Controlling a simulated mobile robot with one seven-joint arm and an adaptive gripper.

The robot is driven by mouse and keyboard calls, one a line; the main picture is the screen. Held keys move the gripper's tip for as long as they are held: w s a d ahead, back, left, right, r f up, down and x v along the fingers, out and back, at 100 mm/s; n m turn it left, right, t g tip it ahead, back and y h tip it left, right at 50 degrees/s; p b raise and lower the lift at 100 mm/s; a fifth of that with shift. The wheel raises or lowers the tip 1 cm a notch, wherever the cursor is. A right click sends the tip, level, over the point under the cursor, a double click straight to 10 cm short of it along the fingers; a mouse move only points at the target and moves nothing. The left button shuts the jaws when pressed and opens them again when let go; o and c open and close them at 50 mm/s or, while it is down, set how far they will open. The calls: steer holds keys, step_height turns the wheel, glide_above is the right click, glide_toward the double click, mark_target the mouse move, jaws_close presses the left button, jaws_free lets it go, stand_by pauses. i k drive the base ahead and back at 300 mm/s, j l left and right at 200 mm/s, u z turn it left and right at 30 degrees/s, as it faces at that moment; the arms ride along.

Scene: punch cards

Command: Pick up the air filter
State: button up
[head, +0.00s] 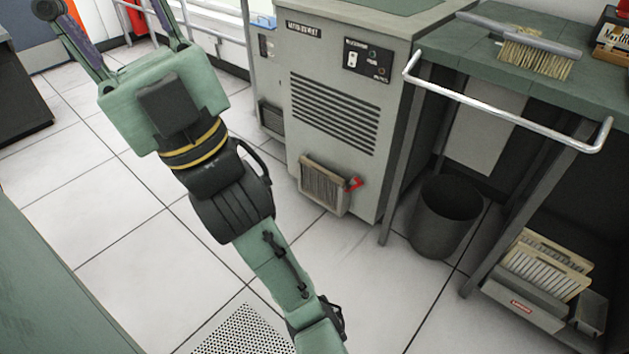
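The air filter (323,187) is a beige-grey pleated panel low on the front of the grey machine cabinet (337,58). It appears tilted slightly outward, and a red clip or latch (354,184) is at its right edge. I cannot tell whether it is fastened. My gripper (105,10) is at the upper left, well apart from the filter. Its two fingers with purple pads are spread open, with nothing seen between them. The right finger runs up to the top edge of the picture.
A dark bin (446,215) stands right of the cabinet. A green-topped bench (470,58) with a metal rail (490,103) holds a brush (535,50). A lower tray of cards (545,272) sits at right. A green surface (45,290) is at lower left. Tiled floor before the cabinet is clear.

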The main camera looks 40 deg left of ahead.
mark_target(324, 185)
steer(key=j+z, duration=0.2)
steer(key=j, duration=3.1)
steer(key=i, duration=0.95)
